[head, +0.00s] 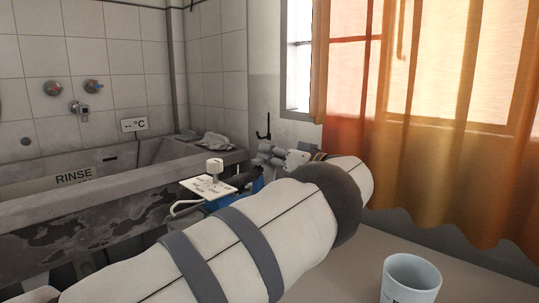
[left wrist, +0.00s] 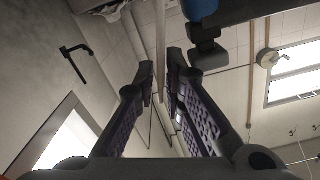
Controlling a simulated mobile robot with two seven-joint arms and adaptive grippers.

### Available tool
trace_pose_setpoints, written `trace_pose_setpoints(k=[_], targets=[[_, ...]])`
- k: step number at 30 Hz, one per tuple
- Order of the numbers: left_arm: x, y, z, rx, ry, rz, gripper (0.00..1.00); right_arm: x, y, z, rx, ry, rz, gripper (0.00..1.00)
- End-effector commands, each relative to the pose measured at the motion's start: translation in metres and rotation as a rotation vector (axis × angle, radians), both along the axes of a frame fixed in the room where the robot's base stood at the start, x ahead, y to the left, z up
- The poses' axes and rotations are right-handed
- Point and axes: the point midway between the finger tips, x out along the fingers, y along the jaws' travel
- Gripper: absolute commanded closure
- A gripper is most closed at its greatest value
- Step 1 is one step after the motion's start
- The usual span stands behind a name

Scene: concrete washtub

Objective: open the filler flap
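No filler flap can be clearly made out. In the left wrist view a blue part (left wrist: 200,9) with a dark grey block shows at the top, just right of the fingertips. My left gripper (left wrist: 161,77) has its purple-padded fingers apart, with a narrow gap at the tips and no object clearly held. My right gripper is out of view.
A concrete tub marked RINSE (head: 75,177) runs along the left. Grey cloth (head: 214,141) lies on its far corner. A black wall hook (head: 263,127) is close behind my gripper. A pale cup (head: 409,279) stands on the table at front right. Orange curtains (head: 440,120) hang right.

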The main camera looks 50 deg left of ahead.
Motion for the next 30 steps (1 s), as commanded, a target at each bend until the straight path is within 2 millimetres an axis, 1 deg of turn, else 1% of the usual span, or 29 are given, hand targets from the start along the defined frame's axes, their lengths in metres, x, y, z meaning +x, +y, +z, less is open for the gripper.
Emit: trace_pose_setpoints(k=[5,7,8,11,12,15,18,21,24,30], targets=[[0.0,-0.001,0.0,0.001,0.0,0.0,0.9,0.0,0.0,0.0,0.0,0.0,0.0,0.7],[0.002,-0.008,0.0,0.0,0.0,-0.002,0.9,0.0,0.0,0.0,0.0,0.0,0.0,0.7],[0.003,-0.014,0.0,0.0,0.0,-0.004,0.9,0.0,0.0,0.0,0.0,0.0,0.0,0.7],[0.006,-0.04,0.0,0.001,0.0,-0.006,0.9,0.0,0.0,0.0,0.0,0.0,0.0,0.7],[0.007,-0.051,0.0,0.001,-0.001,-0.004,0.9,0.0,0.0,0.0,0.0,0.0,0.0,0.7],[0.01,-0.078,0.0,0.0,0.0,-0.005,0.9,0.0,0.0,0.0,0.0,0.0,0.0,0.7],[0.012,-0.099,0.0,0.001,0.0,-0.003,0.9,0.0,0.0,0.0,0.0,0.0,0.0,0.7],[0.013,-0.113,0.0,0.001,0.0,-0.001,0.9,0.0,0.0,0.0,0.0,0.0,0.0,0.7],[0.013,-0.119,0.0,0.001,0.001,-0.001,0.9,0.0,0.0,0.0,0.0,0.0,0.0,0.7],[0.013,-0.12,0.0,0.0,0.001,0.0,0.9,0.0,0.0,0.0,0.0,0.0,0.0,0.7]])
